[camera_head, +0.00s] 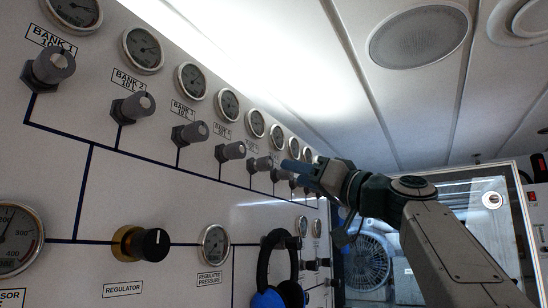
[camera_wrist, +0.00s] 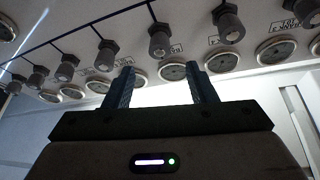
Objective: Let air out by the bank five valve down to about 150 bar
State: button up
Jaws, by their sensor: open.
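The bank five valve (camera_head: 260,164) is a grey round knob on the white panel, fifth in the slanting row of bank valves. Its small round gauge (camera_head: 255,123) sits above it; the needle is too small to read. My gripper (camera_head: 291,167) is in front of the row, a little right of that valve in the head view, and hides some farther knobs. In the wrist view, which shows the panel upside down, my gripper (camera_wrist: 161,70) has its two blue fingers apart and nothing between them. A knob (camera_wrist: 160,40), seemingly bank five by its place, is beyond the fingertips, apart from them.
Neighbouring knobs stand close, such as bank four (camera_head: 230,151). A black regulator knob (camera_head: 150,244) and a regulated pressure gauge (camera_head: 215,246) are lower on the panel. A headset (camera_head: 277,265) hangs there. A glazed doorway (camera_head: 470,215) is behind my arm.

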aim_at(269, 166)
jog(key=p+x, duration=0.3)
jog(key=x, duration=0.3)
jog(key=shift+r, duration=0.15)
jog(key=shift+p+x, duration=0.5)
jog(key=shift+x, duration=0.3)
jog(key=shift+f, duration=0.2)
jog(key=c, duration=1)
